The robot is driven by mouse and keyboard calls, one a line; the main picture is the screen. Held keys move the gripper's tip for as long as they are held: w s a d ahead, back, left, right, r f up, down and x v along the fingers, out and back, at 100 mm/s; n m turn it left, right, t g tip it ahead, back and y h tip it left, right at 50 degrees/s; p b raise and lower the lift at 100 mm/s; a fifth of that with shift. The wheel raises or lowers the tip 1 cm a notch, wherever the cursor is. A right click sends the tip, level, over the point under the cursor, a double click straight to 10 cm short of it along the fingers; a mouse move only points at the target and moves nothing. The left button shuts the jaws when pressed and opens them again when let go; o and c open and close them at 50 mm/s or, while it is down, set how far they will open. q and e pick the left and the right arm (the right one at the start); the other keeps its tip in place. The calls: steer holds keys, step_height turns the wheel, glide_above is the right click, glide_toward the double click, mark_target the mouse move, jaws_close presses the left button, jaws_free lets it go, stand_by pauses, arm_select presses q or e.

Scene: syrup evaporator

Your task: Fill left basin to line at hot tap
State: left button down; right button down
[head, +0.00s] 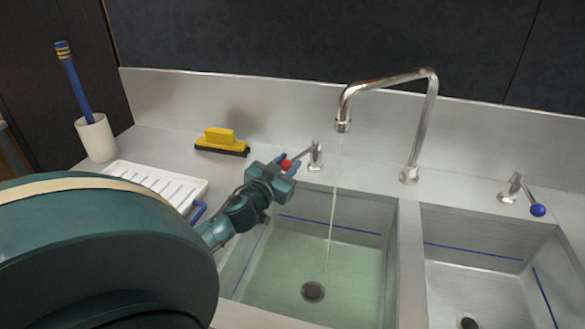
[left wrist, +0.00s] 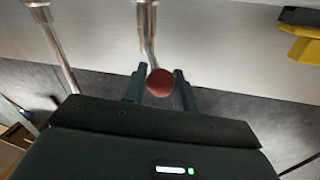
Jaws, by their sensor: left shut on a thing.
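My left gripper (head: 284,166) is shut on the red knob (head: 287,164) at the end of the hot tap lever (head: 302,156). In the left wrist view the red knob (left wrist: 160,83) sits between the two fingers of the gripper (left wrist: 160,75). The chrome spout (head: 343,125) hangs over the left basin (head: 362,215), and a thin stream of water (head: 333,200) falls into it. Greenish clear water (head: 285,262) lies in the basin, with the drain (head: 313,292) visible through it. The blue line (head: 325,224) shows on the back wall, apparently above the water. My right gripper is out of view.
The right basin (head: 500,225) looks empty, with a blue-knobbed tap (head: 537,210) behind it. A white drain tray (head: 150,180), a cup (head: 96,138) holding a blue brush (head: 72,80), and a yellow-and-black scrubber (head: 221,141) stand on the left counter.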

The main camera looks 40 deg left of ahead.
arm_select(q)
steer(key=c, duration=1.1)
jaws_free()
steer(key=shift+b+v, duration=0.3)
steer(key=shift+v, duration=3.45)
